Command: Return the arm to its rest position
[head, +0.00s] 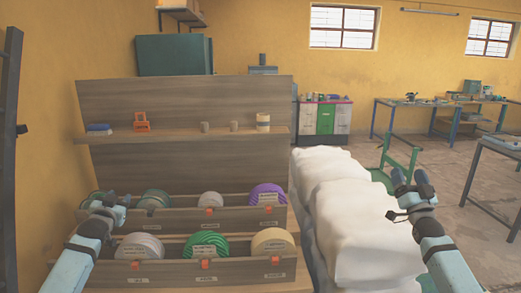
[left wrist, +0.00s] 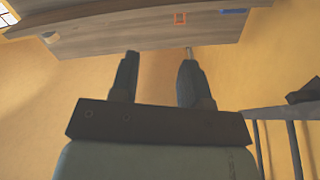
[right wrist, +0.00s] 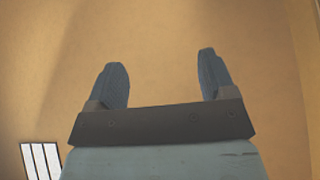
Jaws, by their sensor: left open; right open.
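My left gripper (head: 111,200) is at the left, in front of the left end of the upper bin row in the head view. Its two fingers are apart with nothing between them in the left wrist view (left wrist: 157,75). My right gripper (head: 403,178) is raised at the right, beside the white stacked sacks (head: 352,215).
A wooden rack (head: 185,98) has a shelf with an orange item (head: 141,121) and a blue item (head: 98,128). Below are bins (head: 205,270) holding round plates, including a green stack (head: 207,244) and a purple stack (head: 267,193). A green metal frame (head: 401,148) stands behind the sacks. Open floor lies at right.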

